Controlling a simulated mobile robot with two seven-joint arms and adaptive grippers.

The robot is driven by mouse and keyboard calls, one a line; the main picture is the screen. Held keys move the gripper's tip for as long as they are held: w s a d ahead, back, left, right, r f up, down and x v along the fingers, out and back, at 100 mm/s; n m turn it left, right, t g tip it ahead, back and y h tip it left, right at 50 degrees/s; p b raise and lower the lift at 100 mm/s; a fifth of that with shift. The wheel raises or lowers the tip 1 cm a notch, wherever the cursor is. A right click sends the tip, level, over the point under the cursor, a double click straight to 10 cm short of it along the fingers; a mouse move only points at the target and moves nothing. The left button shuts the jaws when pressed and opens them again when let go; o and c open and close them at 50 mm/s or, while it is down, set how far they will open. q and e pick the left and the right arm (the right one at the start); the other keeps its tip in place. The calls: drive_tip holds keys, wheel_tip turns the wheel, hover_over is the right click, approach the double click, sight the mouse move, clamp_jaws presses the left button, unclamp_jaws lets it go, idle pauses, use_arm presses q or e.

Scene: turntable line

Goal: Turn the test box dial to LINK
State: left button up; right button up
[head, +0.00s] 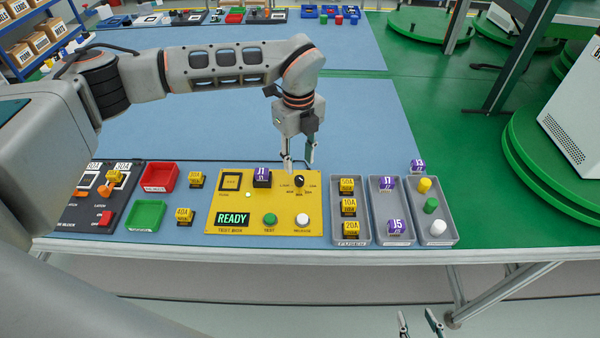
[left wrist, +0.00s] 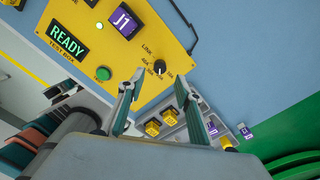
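The yellow test box (head: 234,194) lies on the blue mat, its display (head: 233,218) reading READY. Its small black dial (head: 299,181) is on the upper right of the panel, with small labels around it; I cannot read its pointer setting surely. In the left wrist view the dial (left wrist: 159,67) shows below the word LINK (left wrist: 147,50). My left gripper (head: 298,163) hangs above the dial, fingers apart and empty. In the left wrist view its fingertips (left wrist: 159,79) stand either side of the dial, apparently not touching it. My right gripper (head: 419,322) is open and empty, low in front of the table.
A purple J1 block (head: 262,175) sits on the test box, left of the dial. Green (head: 270,220) and white (head: 302,220) buttons are below. Grey trays (head: 385,238) with fuses, purple blocks and pegs stand right; red (head: 160,177) and green (head: 146,215) trays left.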

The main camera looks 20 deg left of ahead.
sight(300, 178)
use_arm(q)
wheel_tip(300, 178, down, 6)
drive_tip(key=shift+d+f, duration=0.1)
drive_tip(key=shift+f, duration=0.15)
clamp_jaws()
